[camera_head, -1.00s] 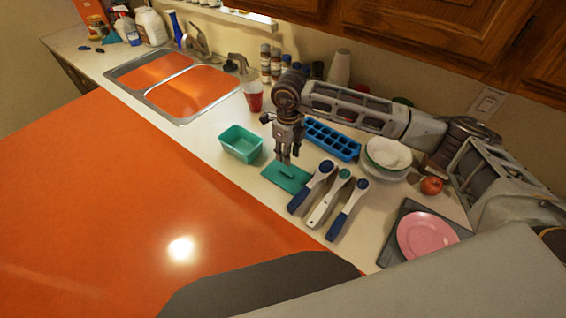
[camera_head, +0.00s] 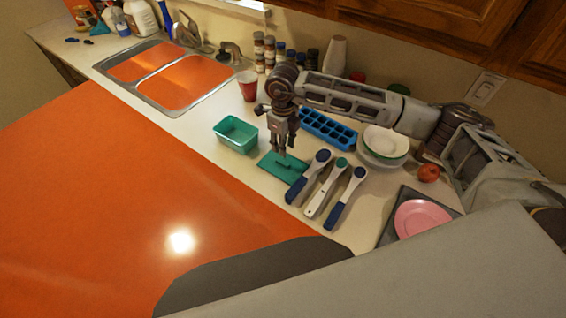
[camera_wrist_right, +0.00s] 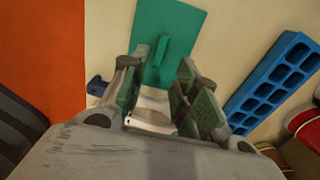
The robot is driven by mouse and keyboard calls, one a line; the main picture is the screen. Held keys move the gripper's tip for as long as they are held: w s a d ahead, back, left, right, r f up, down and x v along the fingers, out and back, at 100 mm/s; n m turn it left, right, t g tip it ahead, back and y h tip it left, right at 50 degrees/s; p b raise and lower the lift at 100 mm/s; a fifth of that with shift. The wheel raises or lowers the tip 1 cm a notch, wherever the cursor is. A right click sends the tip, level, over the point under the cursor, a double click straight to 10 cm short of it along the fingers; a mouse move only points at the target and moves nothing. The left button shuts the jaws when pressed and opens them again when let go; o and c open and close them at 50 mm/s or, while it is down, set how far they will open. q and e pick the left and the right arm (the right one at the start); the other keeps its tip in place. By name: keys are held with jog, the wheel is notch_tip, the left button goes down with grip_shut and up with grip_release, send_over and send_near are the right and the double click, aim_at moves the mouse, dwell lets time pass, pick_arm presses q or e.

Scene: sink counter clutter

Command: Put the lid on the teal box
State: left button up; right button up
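The teal box (camera_head: 236,134) is an open rectangular tub standing upright on the counter, left of my right gripper. The teal lid (camera_head: 267,163) is a flat plate with a raised bar handle, lying on the counter to the right of the box. The lid also shows in the right wrist view (camera_wrist_right: 187,28), with its handle just beyond the fingers. My right gripper (camera_head: 281,152) points down above the lid; in the wrist view (camera_wrist_right: 160,80) its fingers are apart, with nothing held between them. The exact gap above the handle is hard to tell. My left gripper is out of view.
Several blue-and-white handled utensils (camera_head: 325,189) lie close right of the lid. A blue ice tray (camera_head: 328,128) lies behind. A red cup (camera_head: 248,85) stands behind the box, near the sink (camera_head: 170,75). Bowls (camera_head: 386,142), a tomato (camera_head: 428,173) and a pink plate (camera_head: 421,218) are farther right.

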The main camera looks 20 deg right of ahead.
aim_at(283, 162)
notch_tip(283, 162, down, 6)
jog(key=shift+r+b, duration=0.15)
jog(key=shift+b, duration=0.85)
jog(key=shift+f+b, duration=1.1)
jog(key=shift+f, duration=0.2)
jog(key=shift+c, duration=0.3)
jog(key=c, duration=0.6)
jog(key=shift+r+p, duration=1.1)
jog(key=shift+r, duration=1.95)
grip_shut()
jog(key=shift+s+f, duration=0.1)
jog(key=shift+f, duration=0.05)
